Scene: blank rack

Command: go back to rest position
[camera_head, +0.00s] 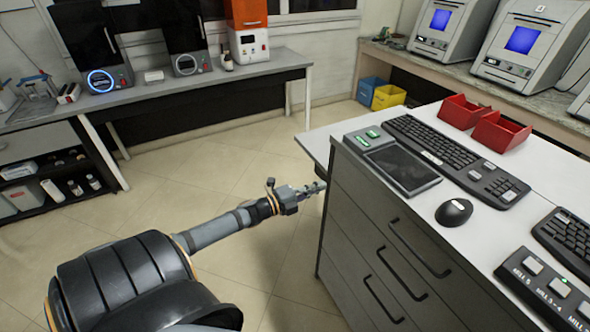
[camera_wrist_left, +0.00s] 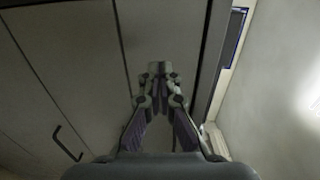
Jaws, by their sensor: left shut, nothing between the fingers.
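My left gripper (camera_head: 312,189) reaches from the lower left in the head view. Its fingertips are close to the left edge of the drawer cabinet (camera_head: 357,222). In the left wrist view my left gripper (camera_wrist_left: 159,72) has its fingertips together, with nothing held between them. A grey cabinet panel (camera_wrist_left: 75,60) fills the left and middle behind the fingers. I cannot tell whether the fingers touch it. My right gripper is not in view.
A tablet (camera_head: 403,168), a keyboard (camera_head: 440,152), a mouse (camera_head: 454,212) and red bins (camera_head: 500,131) sit on the white cabinet top. A grey bench (camera_head: 200,85) stands along the back wall. The tiled floor (camera_head: 215,165) between them is clear.

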